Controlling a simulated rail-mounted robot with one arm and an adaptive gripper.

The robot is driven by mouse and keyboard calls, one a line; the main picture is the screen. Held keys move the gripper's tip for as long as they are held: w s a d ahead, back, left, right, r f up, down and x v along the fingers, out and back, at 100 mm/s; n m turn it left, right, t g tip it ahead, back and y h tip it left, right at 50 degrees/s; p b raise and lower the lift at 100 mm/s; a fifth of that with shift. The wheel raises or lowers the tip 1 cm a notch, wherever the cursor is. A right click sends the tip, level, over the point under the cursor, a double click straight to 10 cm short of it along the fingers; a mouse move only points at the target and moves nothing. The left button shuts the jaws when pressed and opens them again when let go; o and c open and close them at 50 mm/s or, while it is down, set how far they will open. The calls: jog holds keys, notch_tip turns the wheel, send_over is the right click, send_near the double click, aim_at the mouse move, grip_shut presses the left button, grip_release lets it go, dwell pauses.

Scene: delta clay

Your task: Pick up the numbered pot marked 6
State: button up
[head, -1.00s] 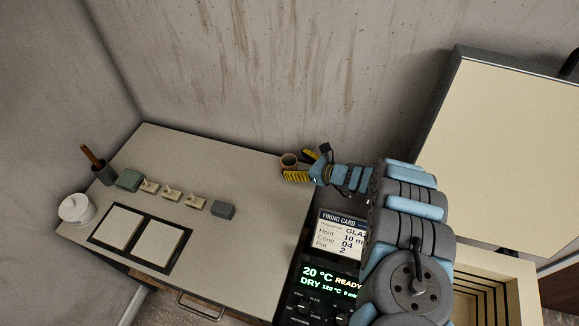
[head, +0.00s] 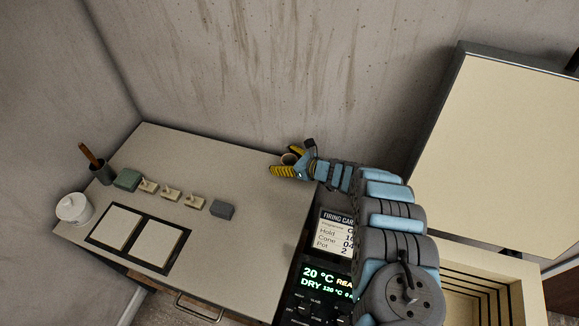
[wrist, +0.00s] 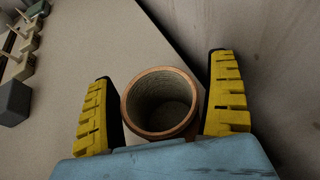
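A small open pot (wrist: 163,103) with an orange-brown rim and a dark, ridged, empty-looking inside stands upright on the worktop near the back wall. It also shows in the head view (head: 289,158), partly hidden by my gripper. No number can be seen on it from here. My gripper (wrist: 164,98) is open, with one yellow finger on each side of the pot. A gap shows between each finger and the pot in the wrist view. In the head view my gripper (head: 288,165) is low at the worktop's back right edge.
The firing card (head: 337,232) reads pot 2. An open stepped chamber (head: 480,285) lies right.

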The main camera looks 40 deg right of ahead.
grip_shut()
dwell(0.3)
